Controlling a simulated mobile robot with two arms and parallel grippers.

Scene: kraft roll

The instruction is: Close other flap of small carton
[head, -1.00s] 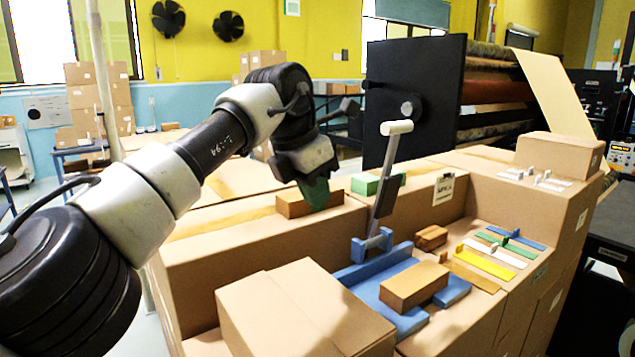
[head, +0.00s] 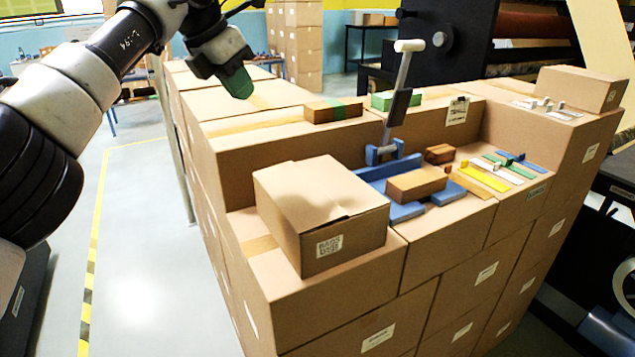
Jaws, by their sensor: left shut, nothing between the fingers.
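The small carton (head: 322,205) sits at the near left corner of the stacked boxes, with a printed label on its front side. Its top flaps lie about flat, with a seam across the top and a slight dark step at the near edge. My left gripper (head: 239,86) has green fingertips, is shut and empty, and hangs in the air beyond and left of the carton, apart from it. My right gripper is not in view.
A blue fixture (head: 405,211) holding a wooden block (head: 417,184) lies right of the carton, with an upright lever (head: 398,95) behind it. A brown block (head: 333,111) and a green block (head: 396,100) lie on the back boxes. Floor (head: 150,240) at left is clear.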

